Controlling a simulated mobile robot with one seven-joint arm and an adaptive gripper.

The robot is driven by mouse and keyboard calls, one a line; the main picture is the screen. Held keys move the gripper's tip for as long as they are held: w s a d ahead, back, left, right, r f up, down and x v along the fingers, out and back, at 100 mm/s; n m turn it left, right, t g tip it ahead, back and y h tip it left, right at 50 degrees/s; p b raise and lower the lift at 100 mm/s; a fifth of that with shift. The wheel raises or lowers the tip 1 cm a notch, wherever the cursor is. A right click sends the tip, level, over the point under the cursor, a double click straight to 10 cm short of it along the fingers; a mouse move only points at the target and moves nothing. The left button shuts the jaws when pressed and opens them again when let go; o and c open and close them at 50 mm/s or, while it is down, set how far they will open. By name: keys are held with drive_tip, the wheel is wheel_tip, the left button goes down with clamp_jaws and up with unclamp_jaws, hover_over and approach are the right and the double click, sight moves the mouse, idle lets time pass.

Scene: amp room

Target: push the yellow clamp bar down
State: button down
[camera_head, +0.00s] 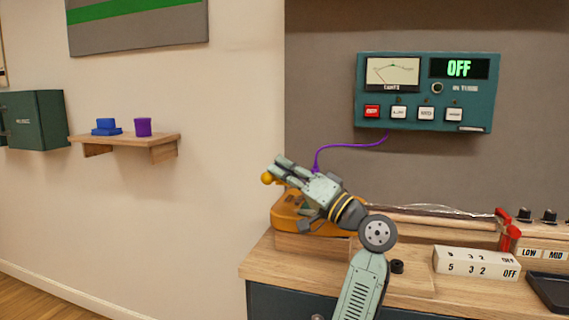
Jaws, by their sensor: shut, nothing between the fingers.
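A yellow ball-shaped end (267,178), which looks like part of the yellow clamp bar, shows just left of my gripper's fingertips. The rest of the bar is hidden behind my gripper, so its tilt cannot be told. Below is an orange-yellow body (287,214) on a wooden block at the left end of the bench. My gripper (279,167) is shut and empty, pointing up and left above that body. Its fingertips are very close to the yellow end; whether they touch cannot be told.
A purple cable (345,146) runs from a teal wall panel (428,92) reading OFF to behind my gripper. On the bench (262,262) are a long wooden bar (440,220), a red clamp-like piece (507,232) and a white labelled block (475,264). A wall shelf (125,140) is left.

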drive_tip(key=shift+s+a+f+b, duration=0.1)
drive_tip(key=shift+s+f+b, duration=0.1)
drive_tip(key=shift+f+b, duration=0.4)
drive_tip(key=shift+s+a+f+b, duration=0.1)
drive_tip(key=shift+s+f+b, duration=0.1)
drive_tip(key=shift+f, duration=0.7)
drive_tip(key=shift+s+f+b, duration=0.2)
drive_tip(key=shift+f+b, duration=0.2)
drive_tip(key=shift+f, duration=0.35)
drive_tip(key=v, duration=1.2)
drive_tip(key=shift+f, duration=0.1)
